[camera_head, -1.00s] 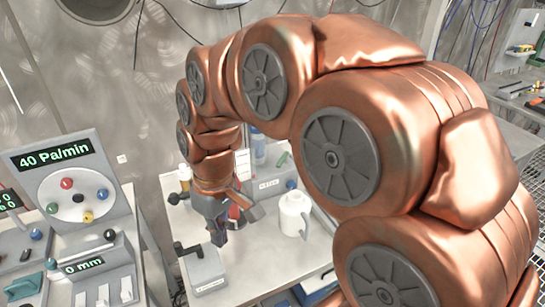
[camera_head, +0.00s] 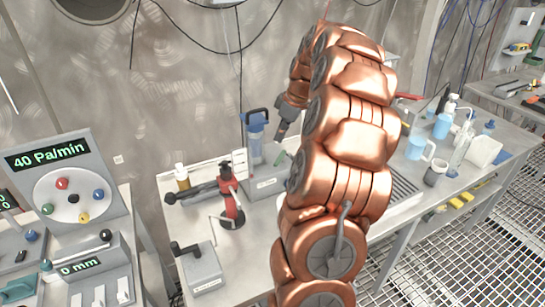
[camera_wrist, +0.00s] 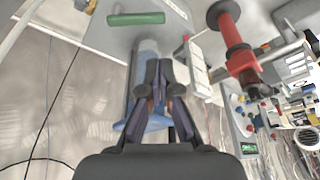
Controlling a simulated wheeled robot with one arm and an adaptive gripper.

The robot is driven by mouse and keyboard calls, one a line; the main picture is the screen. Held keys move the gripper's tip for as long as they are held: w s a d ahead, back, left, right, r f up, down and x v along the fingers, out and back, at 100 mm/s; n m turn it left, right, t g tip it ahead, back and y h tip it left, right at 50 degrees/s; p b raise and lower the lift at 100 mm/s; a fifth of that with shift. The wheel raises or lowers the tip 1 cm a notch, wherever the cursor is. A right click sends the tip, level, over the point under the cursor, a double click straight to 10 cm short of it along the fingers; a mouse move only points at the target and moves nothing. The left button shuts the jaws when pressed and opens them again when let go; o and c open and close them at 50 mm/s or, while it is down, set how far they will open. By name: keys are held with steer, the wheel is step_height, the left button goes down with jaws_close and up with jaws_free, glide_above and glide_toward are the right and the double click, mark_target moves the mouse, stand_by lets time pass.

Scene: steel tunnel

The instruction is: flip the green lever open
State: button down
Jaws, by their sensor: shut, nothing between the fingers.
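The green lever (camera_head: 280,159) shows as a small green piece on the grey box (camera_head: 262,187), just left of my arm. In the wrist view a green bar (camera_wrist: 136,18), which looks like the same lever, lies at the top, beyond my fingertips and apart from them. My gripper (camera_wrist: 158,78) is shut and empty in front of a blue cylinder (camera_wrist: 148,50). In the head view my gripper (camera_head: 281,132) is partly hidden, right of the blue-topped cylinder (camera_head: 256,130) and above the lever. I cannot tell whether it touches the cylinder.
A red and black tool (camera_head: 230,195) stands left of the grey box. A small black-handled box (camera_head: 202,265) sits at the table's front left. Bottles and beakers (camera_head: 440,125) stand on the right, beyond my arm. Cables hang on the wall behind.

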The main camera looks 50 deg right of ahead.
mark_target(280, 161)
steer(key=p+x, duration=0.1)
steer(key=x, duration=0.2)
steer(key=p+x, duration=0.1)
steer(key=x, duration=0.2)
steer(key=p+x, duration=0.1)
steer(key=x, duration=0.3)
steer(key=shift+d, duration=0.35)
